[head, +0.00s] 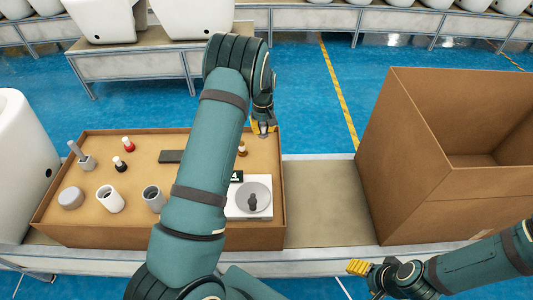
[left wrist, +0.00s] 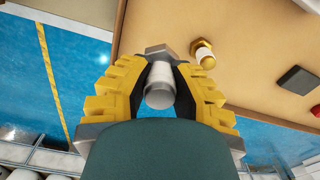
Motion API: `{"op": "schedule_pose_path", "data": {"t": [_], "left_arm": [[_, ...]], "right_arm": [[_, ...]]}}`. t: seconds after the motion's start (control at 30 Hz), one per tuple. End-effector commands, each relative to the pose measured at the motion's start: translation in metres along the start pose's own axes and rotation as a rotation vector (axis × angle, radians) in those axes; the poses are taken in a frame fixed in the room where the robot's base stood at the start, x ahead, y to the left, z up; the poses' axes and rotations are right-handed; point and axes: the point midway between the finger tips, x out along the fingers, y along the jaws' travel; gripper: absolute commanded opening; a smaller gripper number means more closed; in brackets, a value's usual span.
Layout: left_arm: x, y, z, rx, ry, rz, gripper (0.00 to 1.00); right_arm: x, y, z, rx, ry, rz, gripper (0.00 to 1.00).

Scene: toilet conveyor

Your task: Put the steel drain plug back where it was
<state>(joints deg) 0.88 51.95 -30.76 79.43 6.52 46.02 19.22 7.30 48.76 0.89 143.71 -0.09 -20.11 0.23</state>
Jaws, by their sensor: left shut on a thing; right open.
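My left gripper (head: 263,127) is above the far right corner of the shallow cardboard tray, near its back edge. In the left wrist view its yellow fingers (left wrist: 160,88) are shut around the steel drain plug (left wrist: 160,83), a pale cylinder with a grey hexagonal head pointing away from the wrist. In the head view only a small grey part of the plug (head: 263,133) shows below the fingers. A white and brass plug (left wrist: 203,54) lies free beside it, apart from the fingers. My right gripper (head: 358,268) is open and empty at the lower right, in front of the conveyor.
The tray (head: 60,235) holds a white scale (head: 234,209) with a round dish, a dark block (head: 171,156), two small bottles and several cups and fittings. My left arm hides its middle. A tall open cardboard box (head: 415,170) stands right; bare conveyor (head: 325,200) lies between.

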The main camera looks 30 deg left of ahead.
Motion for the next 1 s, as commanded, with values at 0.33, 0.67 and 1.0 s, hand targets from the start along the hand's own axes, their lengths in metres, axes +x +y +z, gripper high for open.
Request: {"op": "schedule_pose_path", "data": {"t": [0.33,0.67,1.0], "left_arm": [[0.012,0.001,-0.005,-0.036,-0.001,0.002,0.00],[0.064,0.001,-0.005,-0.035,-0.001,0.002,0.00],[0.101,0.002,-0.004,-0.036,-0.001,0.003,0.00]], "right_arm": [[0.004,0.001,0.000,-0.001,0.000,0.000,0.64],[0.013,0.005,-0.001,-0.001,0.005,0.000,0.64],[0.020,0.007,-0.002,-0.002,0.009,0.000,0.64]]}}
